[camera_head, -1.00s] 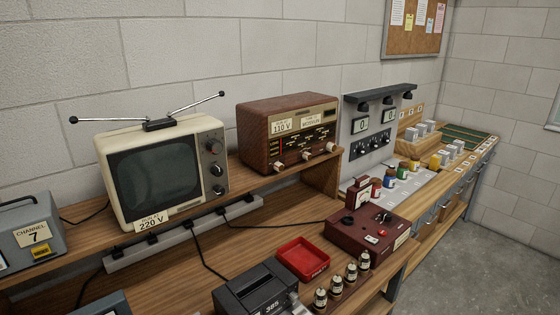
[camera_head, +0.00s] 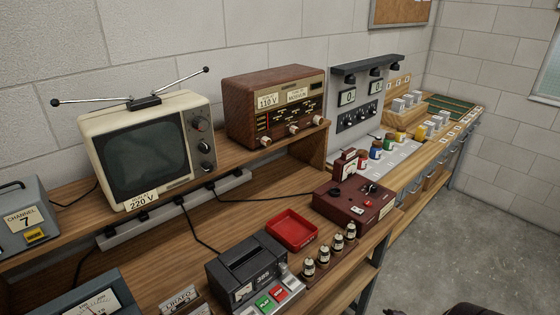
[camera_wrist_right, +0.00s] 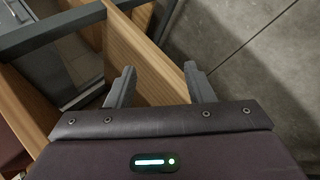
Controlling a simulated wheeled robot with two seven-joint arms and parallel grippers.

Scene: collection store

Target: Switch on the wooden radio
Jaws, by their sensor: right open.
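The wooden radio (camera_head: 276,107) stands on the raised shelf, right of the television, in the head view. It has a brown wood case, a dial front with several pale knobs along its lower edge, and a label reading 110 V. I cannot tell whether it is on. My right gripper (camera_wrist_right: 158,86) shows in the right wrist view, with its two grey fingers apart and nothing between them. It points down past a wooden bench edge towards the floor, away from the radio. My left gripper is not in view.
A cream television (camera_head: 146,148) labelled 220 V stands left of the radio. A power strip (camera_head: 175,209) with cables runs along the shelf front. Below are a red tray (camera_head: 291,229), a dark red tester box (camera_head: 352,203) and a grey device (camera_head: 250,268).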

